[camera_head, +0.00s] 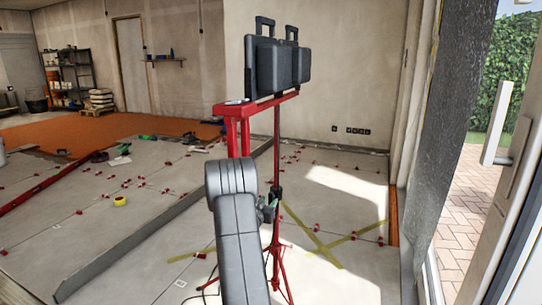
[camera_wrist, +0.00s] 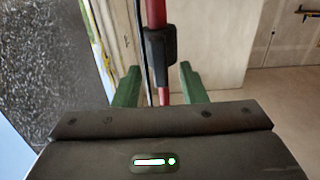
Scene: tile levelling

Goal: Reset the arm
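My gripper (camera_wrist: 159,67) shows in the wrist view as two green fingers spread apart, with nothing pinched between them. A red tripod pole with a black clamp (camera_wrist: 161,45) appears in the gap between the fingers; a clear space shows on each side, and I cannot tell how far beyond the fingertips it is. In the head view my dark grey arm reaches forward at the centre. A small green part of my gripper (camera_head: 268,209) shows beside the red tripod (camera_head: 277,150); the rest is hidden behind the arm.
Grey tiles with several red levelling clips cover the floor. A yellow tape roll (camera_head: 120,200) and a long red level (camera_head: 40,192) lie left. An open door (camera_head: 510,160) is at right.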

